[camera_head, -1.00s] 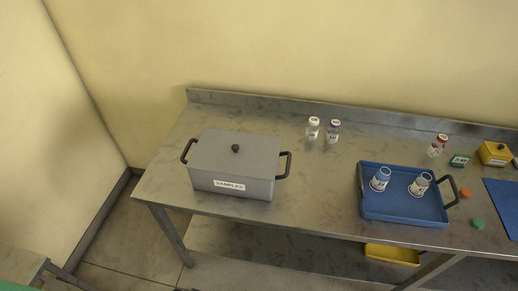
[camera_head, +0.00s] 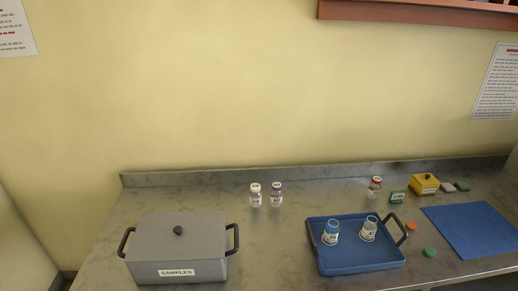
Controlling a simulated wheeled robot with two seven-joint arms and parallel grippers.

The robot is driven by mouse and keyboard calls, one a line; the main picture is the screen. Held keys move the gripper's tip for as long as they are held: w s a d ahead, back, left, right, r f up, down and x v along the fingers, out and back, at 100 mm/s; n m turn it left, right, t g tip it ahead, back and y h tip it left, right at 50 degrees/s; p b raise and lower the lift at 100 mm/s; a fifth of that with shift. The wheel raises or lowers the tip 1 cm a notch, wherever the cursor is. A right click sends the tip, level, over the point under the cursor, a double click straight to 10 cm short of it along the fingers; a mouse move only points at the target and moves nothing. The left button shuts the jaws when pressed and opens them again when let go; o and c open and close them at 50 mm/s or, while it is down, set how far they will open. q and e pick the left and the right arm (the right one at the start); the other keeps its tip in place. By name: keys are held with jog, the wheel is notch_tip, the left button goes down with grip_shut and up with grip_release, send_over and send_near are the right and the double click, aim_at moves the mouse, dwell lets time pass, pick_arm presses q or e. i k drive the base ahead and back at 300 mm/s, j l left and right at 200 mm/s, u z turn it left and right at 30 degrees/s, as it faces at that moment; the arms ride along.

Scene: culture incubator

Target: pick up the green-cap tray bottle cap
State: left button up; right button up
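A round green cap (camera_head: 430,252) lies on the metal table, just right of the blue tray (camera_head: 362,266) and apart from it. An orange cap (camera_head: 410,226) lies a little behind it. Two open-looking bottles stand in the tray: one with a blue upper part (camera_head: 331,232) on the left and a paler one (camera_head: 368,229) on the right. Neither of my grippers shows in the head view.
A grey lidded box marked SAMPLES (camera_head: 178,248) stands at the left. Two capped bottles (camera_head: 266,195) stand at the back middle. A blue mat (camera_head: 472,229) lies right.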

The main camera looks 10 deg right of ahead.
aim_at(429, 251)
jog(key=z, duration=0.4)
jog(key=k+z, duration=0.1)
jog(key=z, duration=0.3)
jog(key=k+z, duration=0.1)
jog(key=z, duration=0.75)
jog(key=i+l+u, duration=0.3)
jog(key=i+l, duration=0.25)
jog(key=l, duration=0.15)
